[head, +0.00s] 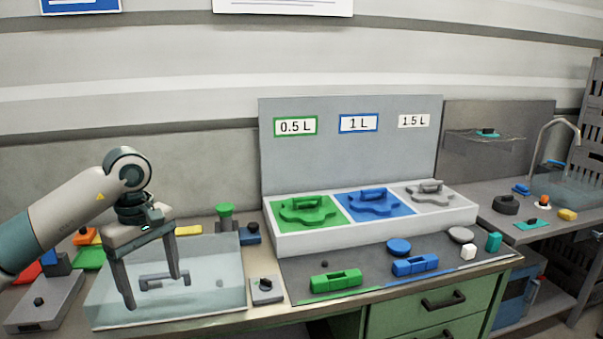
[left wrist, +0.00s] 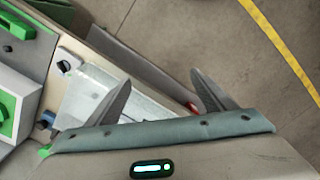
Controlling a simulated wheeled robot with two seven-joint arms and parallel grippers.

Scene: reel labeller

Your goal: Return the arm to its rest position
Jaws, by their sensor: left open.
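My left gripper (head: 156,288) is open and empty in the head view, its two dark fingers pointing down over the clear box at the bench's left. In the left wrist view its fingers (left wrist: 163,98) stand wide apart with nothing between them. The left arm reaches in from the left edge of the head view. The clear box (head: 220,290) holds a grey handle-like piece (head: 165,282). I cannot tell whether the fingertips are inside the box or in front of it. My right gripper is not in view.
A white tray (head: 330,240) with green, blue and grey lidded parts stands under volume labels. Green (head: 335,283) and blue (head: 415,265) blocks lie on a dark mat. A small grey box (head: 266,291) stands beside the clear box. A sink (head: 575,190) is at right.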

